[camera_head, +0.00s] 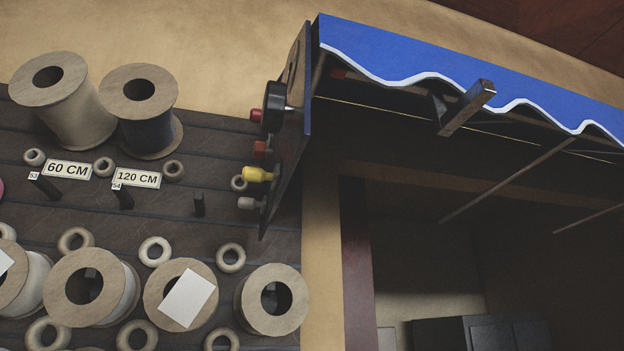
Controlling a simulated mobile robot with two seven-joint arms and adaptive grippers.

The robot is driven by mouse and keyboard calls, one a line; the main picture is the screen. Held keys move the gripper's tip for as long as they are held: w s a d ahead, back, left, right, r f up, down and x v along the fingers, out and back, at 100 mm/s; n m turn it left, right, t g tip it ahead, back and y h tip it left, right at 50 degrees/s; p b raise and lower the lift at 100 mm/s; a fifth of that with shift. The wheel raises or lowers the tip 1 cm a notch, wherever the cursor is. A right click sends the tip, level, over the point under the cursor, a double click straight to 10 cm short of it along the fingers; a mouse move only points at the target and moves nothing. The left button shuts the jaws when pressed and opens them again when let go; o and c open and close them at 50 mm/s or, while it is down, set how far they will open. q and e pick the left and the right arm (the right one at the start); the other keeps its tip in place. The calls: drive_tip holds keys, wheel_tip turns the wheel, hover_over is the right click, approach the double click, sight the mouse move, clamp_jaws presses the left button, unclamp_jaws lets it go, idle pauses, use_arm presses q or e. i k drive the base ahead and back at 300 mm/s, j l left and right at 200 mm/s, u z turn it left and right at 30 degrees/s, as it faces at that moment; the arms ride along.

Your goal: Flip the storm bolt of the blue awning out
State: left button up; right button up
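The blue awning (440,70) with a white wavy edge spans the upper right, above a dark recess. A dark, square-ended bar (468,107) juts out below its wavy edge; I cannot tell whether this is the storm bolt. A dark side panel (290,125) stands at the awning's left end. None is marked as the storm bolt. Neither of my grippers is in view.
A dark slatted board (215,150) at the left carries several spools, rings and pegs. Signs read "60 CM" (67,169) and "120 CM" (137,178). Thin rods (505,180) slant under the awning. A black box (480,333) sits low in the recess.

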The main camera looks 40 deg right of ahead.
sight(254, 174)
drive_tip(key=j+z, duration=0.2)
drive_tip(key=z, duration=0.2)
drive_tip(key=j+z, duration=0.2)
drive_tip(key=z, duration=0.2)
drive_tip(key=k+j+z, duration=0.15)
drive_tip(key=z, duration=0.25)
